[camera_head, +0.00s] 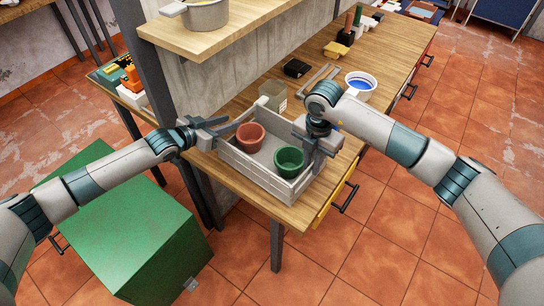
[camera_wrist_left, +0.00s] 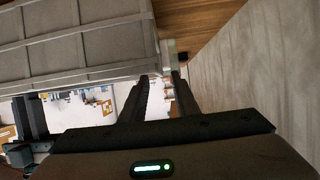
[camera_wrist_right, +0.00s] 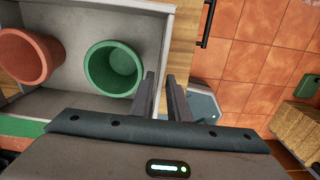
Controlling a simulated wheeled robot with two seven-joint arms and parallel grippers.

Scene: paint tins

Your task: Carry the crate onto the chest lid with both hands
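The grey slatted crate (camera_head: 260,177) stands on the wooden workbench. It holds a red-brown pot (camera_head: 250,137) and a green pot (camera_head: 288,161); both also show in the right wrist view. The green chest (camera_head: 130,235) stands on the floor at lower left, its flat lid bare. Contact is unclear.
A glass jar (camera_head: 272,94), a blue-filled white cup (camera_head: 360,85) and a black box (camera_head: 297,68) are further back on the workbench. A shelf (camera_head: 215,42) with a metal pot (camera_head: 203,14) overhangs it. A dark post stands between chest and bench.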

